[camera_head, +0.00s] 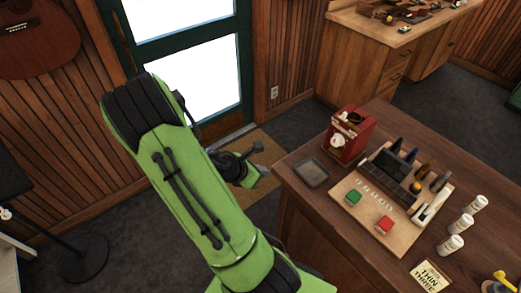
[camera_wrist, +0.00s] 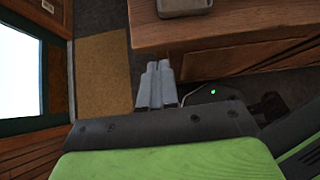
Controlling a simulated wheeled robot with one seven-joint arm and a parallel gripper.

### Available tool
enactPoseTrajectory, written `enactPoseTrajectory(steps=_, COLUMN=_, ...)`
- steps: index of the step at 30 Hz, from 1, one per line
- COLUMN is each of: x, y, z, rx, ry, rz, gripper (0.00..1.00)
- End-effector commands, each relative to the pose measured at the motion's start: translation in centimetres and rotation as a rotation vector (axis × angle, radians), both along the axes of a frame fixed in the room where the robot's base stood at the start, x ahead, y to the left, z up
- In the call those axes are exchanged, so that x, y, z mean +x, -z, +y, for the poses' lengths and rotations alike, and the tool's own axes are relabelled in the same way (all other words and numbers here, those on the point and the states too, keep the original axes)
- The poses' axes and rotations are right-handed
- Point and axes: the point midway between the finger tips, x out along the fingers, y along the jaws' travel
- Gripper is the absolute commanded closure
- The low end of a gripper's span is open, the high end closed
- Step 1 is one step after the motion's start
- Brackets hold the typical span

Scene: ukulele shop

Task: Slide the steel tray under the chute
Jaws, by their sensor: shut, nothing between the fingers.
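The steel tray (camera_head: 312,172) is a small grey, shallow, rounded square near the left corner of the wooden counter (camera_head: 305,215). It also shows at the top of the wrist view (camera_wrist: 185,7). A red machine (camera_head: 347,135) with a white round part on its front stands just behind and right of the tray; the chute seems to be on it, but I cannot make it out clearly. My gripper (camera_wrist: 158,84) is shut and empty, off the counter's edge and apart from the tray.
White canisters (camera_head: 450,245) stand farther right. A doormat (camera_head: 262,150) and free floor lie left of the counter.

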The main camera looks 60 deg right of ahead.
Motion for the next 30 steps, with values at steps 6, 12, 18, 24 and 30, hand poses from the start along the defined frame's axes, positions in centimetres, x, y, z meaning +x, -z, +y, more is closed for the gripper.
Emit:
enactPoseTrajectory(steps=6, x=-1.0, y=2.5, z=-1.9, rx=0.001, ry=0.005, rz=0.005, gripper=1.00)
enactPoseTrajectory(steps=12, x=-2.3, y=5.7, z=-4.8, rx=0.002, ry=0.006, rz=0.004, gripper=1.00)
enactPoseTrajectory(steps=18, x=-3.6, y=7.3, z=-7.9, rx=-0.001, ry=0.007, rz=-0.003, gripper=1.00)
enactPoseTrajectory(steps=24, x=-4.4, y=7.2, z=-9.9, rx=0.000, ry=0.003, rz=-0.002, gripper=1.00)
enactPoseTrajectory(steps=30, x=-4.4, y=7.3, z=-10.1, rx=0.002, ry=0.001, rz=-0.001, gripper=1.00)
